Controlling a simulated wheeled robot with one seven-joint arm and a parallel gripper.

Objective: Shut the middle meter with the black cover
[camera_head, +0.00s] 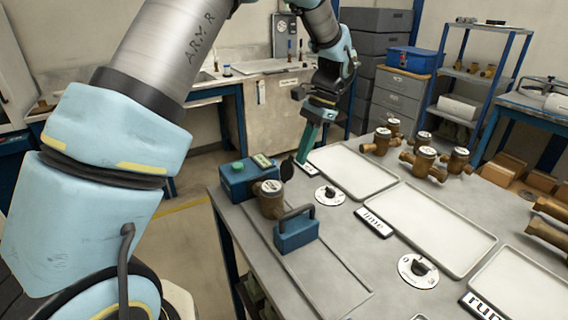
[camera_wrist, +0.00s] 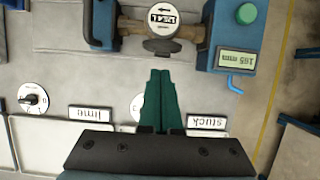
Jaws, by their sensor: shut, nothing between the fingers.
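A brass meter (camera_head: 270,200) with a pale round dial sits on the bench between two blue blocks. Its dark round cover (camera_head: 287,168) stands open beside the dial, on the side toward my gripper. In the wrist view the meter's white dial (camera_wrist: 164,18) is at the top, and the cover (camera_wrist: 162,46) shows edge-on just below it. My gripper (camera_head: 306,160) has green fingers pressed together, empty and pointing down, to the right of the cover. In the wrist view the fingertips (camera_wrist: 160,73) are just below the cover, with a small apparent gap.
A blue block with a green button (camera_head: 238,168) and display adjoins the meter; a blue clamp with a handle (camera_head: 296,230) is on its other side. Labelled trays (camera_head: 415,215) and round dials (camera_head: 330,196) lie to the right. Several brass meters (camera_head: 424,162) stand farther back.

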